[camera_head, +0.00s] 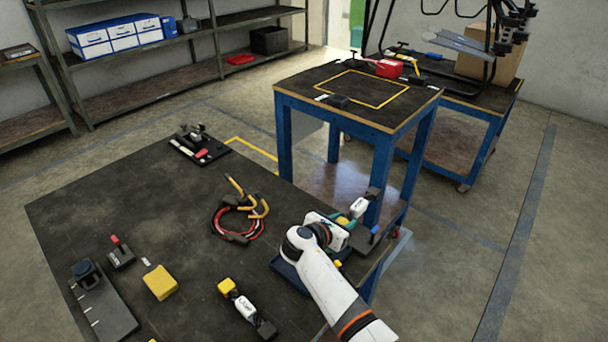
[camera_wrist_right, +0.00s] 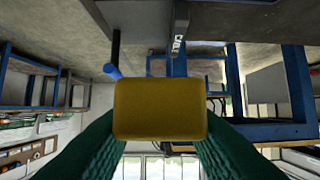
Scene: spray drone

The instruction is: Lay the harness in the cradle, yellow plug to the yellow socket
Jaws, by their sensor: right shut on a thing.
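My right gripper (camera_head: 346,217) is over the right edge of the near table. It is shut on the yellow plug (camera_wrist_right: 160,108) of a harness, between green fingers in the wrist view. The harness's white labelled part (camera_head: 358,207) and a dark end (camera_head: 374,193) extend up and right in the head view. The label also shows in the wrist view (camera_wrist_right: 180,44). A similar piece with a yellow end (camera_head: 227,287), white labelled middle and dark end lies on the near table. I cannot tell which fixture is the cradle; no yellow socket is clear. My left gripper is not in view.
The near table (camera_head: 120,195) also holds a coiled red and black cable (camera_head: 240,238), a yellow block (camera_head: 160,282), a long grey fixture (camera_head: 104,312) and a black clamp base (camera_head: 200,150). A blue-framed table (camera_head: 310,82) stands behind. The near table's middle left is clear.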

